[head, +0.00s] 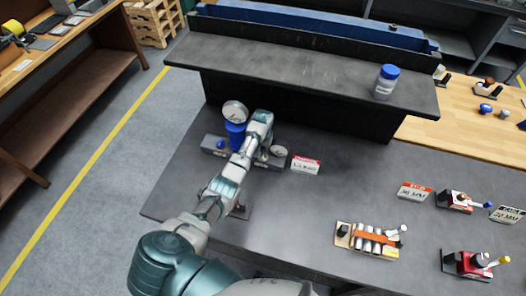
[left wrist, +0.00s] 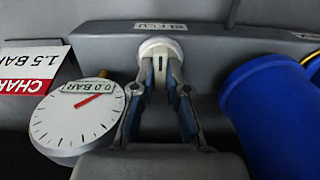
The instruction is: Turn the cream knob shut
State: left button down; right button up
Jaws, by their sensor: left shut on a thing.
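The cream knob (left wrist: 160,46) is at the top middle of the left wrist view, on a grey block (left wrist: 240,42) under an upside-down label that seems to read BLEED. My left gripper (left wrist: 161,72) is shut on the knob, with one finger on each side of it. A white round gauge (left wrist: 75,120) is just left of the fingers, with a 0.0 BAR tag and a red needle. In the head view my left arm (head: 225,185) reaches over the unit and hides the knob and fingertips. My right gripper is not in view.
A blue cylinder (left wrist: 275,110) stands close on the right of the gripper. A red and white CHARGE 1.5 BAR card (head: 305,165) stands beside the unit. A raised shelf (head: 300,75) holds a blue-lidded jar (head: 385,83).

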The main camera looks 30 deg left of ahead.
pick_arm(q)
jog(key=shift+s, duration=0.1)
jog(key=c, duration=1.3)
grip_release()
jog(key=shift+o, duration=0.6)
jog(key=shift+s, duration=0.1)
jog(key=shift+r, duration=0.15)
notch_tip(320, 180, up, 8)
jog(key=shift+f, duration=0.15)
jog(key=shift+a+f, duration=0.1)
jog(key=shift+a, duration=0.1)
